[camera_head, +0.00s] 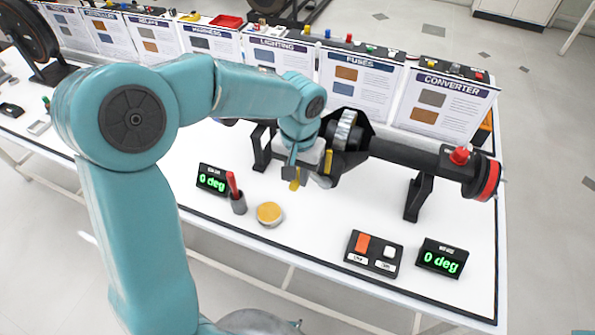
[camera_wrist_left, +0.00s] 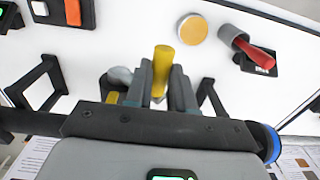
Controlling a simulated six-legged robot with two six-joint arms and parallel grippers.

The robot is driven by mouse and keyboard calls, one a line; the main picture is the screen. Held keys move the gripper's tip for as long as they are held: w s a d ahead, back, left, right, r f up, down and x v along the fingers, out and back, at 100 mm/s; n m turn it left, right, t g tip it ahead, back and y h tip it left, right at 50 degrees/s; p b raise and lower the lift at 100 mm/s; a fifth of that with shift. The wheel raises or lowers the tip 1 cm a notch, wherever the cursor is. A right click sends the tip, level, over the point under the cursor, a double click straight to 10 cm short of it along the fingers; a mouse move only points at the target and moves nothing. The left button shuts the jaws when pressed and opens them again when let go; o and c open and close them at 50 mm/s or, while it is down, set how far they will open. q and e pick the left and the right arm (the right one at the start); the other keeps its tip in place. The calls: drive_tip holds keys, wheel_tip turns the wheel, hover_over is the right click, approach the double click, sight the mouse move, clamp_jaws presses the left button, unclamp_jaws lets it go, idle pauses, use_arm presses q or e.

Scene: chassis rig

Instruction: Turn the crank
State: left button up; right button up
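A dark crank rig with a long shaft (camera_head: 425,160) and a silver gear ring (camera_head: 345,130) stands on the white bench. The crank's yellow handle (camera_head: 295,184) shows just below my left gripper (camera_head: 299,172) at the left end of the rig. In the left wrist view the yellow handle (camera_wrist_left: 165,60) stands between the two grey fingers of my left gripper (camera_wrist_left: 164,85), which look closed against its sides. The handle's tip sticks out past the fingertips. The arm hides part of the crank in the head view. My right gripper is not in view.
Two displays read 0 deg: one at left (camera_head: 212,180), one at right (camera_head: 442,258). Label boards (camera_head: 360,85) line the back.

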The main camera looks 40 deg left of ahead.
use_arm(q)
clamp_jaws()
drive_tip(key=shift+r, duration=0.1)
drive_tip(key=shift+d, duration=0.1)
drive_tip(key=shift+w+d+r+y, duration=0.1)
drive_tip(key=shift+d+r+y, duration=0.25)
drive_tip(key=shift+y, duration=0.45)
drive_tip(key=w+d+r+g+y, duration=0.1)
drive_tip(key=d+g+y, duration=0.1)
drive_tip(key=d+y, duration=0.3)
drive_tip(key=shift+w+d+y+b, duration=0.2)
drive_tip(key=shift+d+y+b, duration=0.15)
drive_tip(key=shift+y, duration=1.55)
drive_tip(key=shift+d+r+g, duration=0.1)
drive_tip(key=shift+g, duration=0.2)
